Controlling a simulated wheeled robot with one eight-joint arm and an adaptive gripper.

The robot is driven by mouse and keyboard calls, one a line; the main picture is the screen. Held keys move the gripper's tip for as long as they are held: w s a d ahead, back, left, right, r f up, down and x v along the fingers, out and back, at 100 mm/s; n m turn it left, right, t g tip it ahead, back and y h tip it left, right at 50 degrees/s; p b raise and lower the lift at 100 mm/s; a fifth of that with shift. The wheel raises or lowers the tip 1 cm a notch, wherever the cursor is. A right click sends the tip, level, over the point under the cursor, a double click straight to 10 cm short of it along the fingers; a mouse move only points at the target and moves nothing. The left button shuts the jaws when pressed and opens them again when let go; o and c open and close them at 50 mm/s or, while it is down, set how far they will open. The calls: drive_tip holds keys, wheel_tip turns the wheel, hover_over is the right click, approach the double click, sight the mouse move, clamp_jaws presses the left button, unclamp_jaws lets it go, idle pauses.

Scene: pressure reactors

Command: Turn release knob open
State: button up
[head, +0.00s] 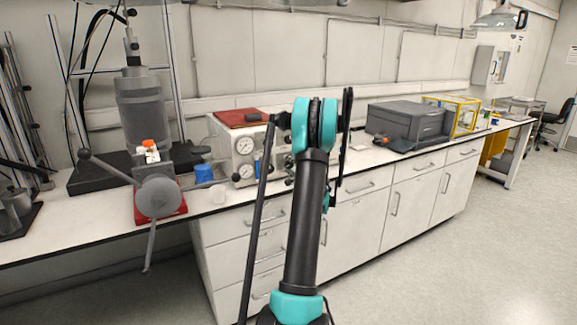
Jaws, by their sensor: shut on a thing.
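A white control box (226,150) with two round gauges, an upper one (241,146) and a lower one (246,171), stands on the bench left of my arm. A dark knob (236,177) shows at the lower left of its front. Small dark fittings (288,161) show at the right of its front, partly behind my arm. I cannot tell which of these is the release knob or whether it is turned. My arm rises through the middle of the picture and hides part of the box. My gripper is hidden behind the arm, so its hold cannot be seen.
A grey reactor (142,105) with a long-handled crank wheel (158,197) stands at the left. A blue cup (203,173) and a white cup (217,194) stand near the box. A grey printer-like machine (408,121) and a yellow frame (466,115) are farther right. The floor at right is clear.

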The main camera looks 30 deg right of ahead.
drive_tip(key=n, duration=0.4)
drive_tip(key=shift+f+n, duration=0.1)
drive_tip(key=shift+n, duration=0.2)
idle(0.4)
drive_tip(key=o, duration=1.2)
drive_tip(key=shift+s, duration=0.1)
drive_tip(key=s, duration=1.2)
